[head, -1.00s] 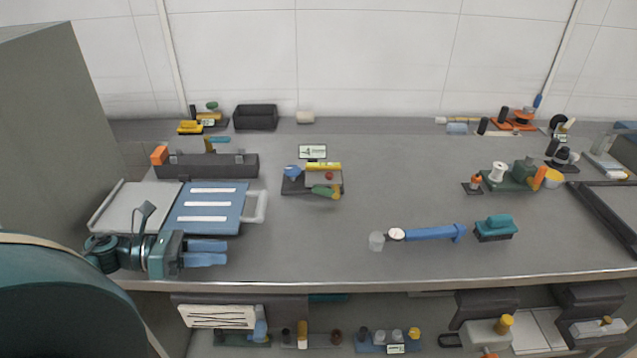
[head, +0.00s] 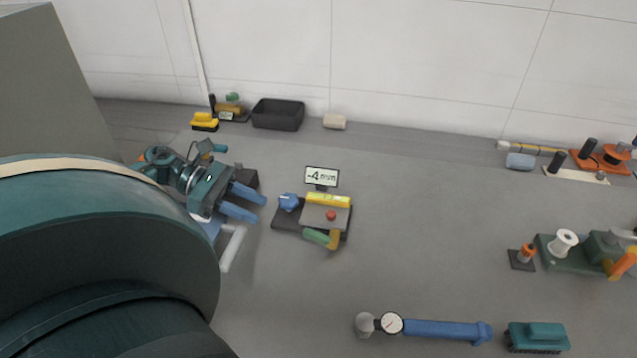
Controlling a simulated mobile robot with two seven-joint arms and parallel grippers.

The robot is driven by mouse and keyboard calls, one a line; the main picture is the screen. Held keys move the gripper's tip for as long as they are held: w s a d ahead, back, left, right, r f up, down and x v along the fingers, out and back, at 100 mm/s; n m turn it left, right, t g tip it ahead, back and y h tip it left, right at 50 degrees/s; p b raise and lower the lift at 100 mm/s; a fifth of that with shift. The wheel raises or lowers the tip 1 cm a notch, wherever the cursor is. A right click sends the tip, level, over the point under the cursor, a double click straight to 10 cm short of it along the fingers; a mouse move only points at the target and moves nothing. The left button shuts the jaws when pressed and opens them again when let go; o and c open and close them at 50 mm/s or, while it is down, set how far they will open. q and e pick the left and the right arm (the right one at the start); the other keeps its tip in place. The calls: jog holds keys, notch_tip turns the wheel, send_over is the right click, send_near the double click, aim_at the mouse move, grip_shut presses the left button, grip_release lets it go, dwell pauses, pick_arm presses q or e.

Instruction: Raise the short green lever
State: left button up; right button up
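The short green lever (head: 316,237) lies low at the front edge of a small device (head: 283,217) on the table, beside an orange-yellow piece (head: 334,240). The device has a blue knob (head: 289,202), a red button (head: 331,215), a yellow bar (head: 328,200) and a small sign reading about "-4 mm" (head: 321,178). My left gripper (head: 252,203) is to the left of the device, its two blue fingers apart with nothing between them. They point toward the blue knob and do not touch the device. My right gripper is not in view.
A white handle (head: 232,248) sits below my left gripper; my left arm hides what is around it. A black bin (head: 278,114) stands at the back. A blue gauge tool (head: 440,330) and a teal brush (head: 538,337) lie at the front.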

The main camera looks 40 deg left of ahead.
aim_at(306, 229)
pick_arm(q)
jog(key=p+x, duration=0.1)
jog(key=x, duration=1.1)
jog(key=shift+d+p, duration=0.3)
jog(key=shift+p, duration=0.05)
grip_shut()
